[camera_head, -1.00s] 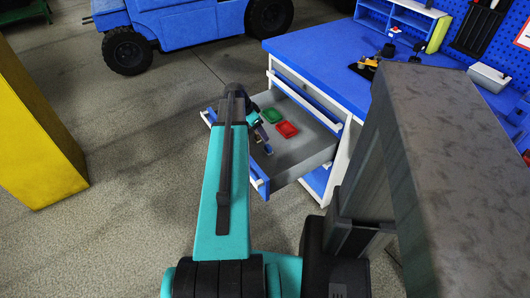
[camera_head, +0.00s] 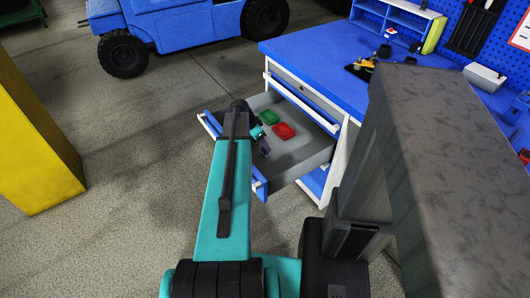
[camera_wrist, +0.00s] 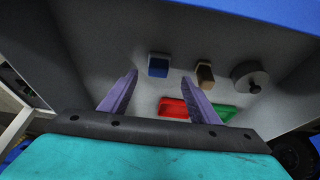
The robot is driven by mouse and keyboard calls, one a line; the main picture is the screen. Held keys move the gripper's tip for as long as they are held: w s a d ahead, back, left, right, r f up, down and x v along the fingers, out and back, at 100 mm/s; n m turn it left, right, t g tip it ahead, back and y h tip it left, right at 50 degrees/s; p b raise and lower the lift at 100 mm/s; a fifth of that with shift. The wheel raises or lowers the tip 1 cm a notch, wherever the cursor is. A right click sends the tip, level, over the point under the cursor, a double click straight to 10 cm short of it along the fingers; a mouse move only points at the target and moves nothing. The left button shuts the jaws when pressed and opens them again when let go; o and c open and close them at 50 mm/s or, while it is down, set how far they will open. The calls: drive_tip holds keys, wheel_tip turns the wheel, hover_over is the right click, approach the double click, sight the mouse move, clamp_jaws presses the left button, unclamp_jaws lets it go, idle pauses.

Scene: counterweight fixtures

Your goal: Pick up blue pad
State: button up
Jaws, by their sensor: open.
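The blue pad (camera_wrist: 158,67) lies in the grey open drawer, seen in the wrist view between and beyond the tips of my gripper's fingers. My gripper (camera_wrist: 159,77) is open and empty, its two purple fingers spread, apart from the pad as far as I can tell. In the head view my gripper (camera_head: 262,142) hangs over the drawer (camera_head: 303,155), largely behind my arm. The blue pad is hidden there.
A red pad (camera_head: 284,130) and a green pad (camera_head: 269,116) lie in the drawer. The wrist view also shows a tan block (camera_wrist: 204,75) and a grey round weight (camera_wrist: 250,77). The drawer walls and blue workbench (camera_head: 320,52) are close.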

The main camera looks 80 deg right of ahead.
drive_tip(key=shift+s+d+f, duration=0.1)
drive_tip(key=shift+f, duration=0.2)
drive_tip(key=shift+a+x, duration=0.2)
drive_tip(key=shift+x, duration=2.4)
drive_tip(key=c, duration=1.1)
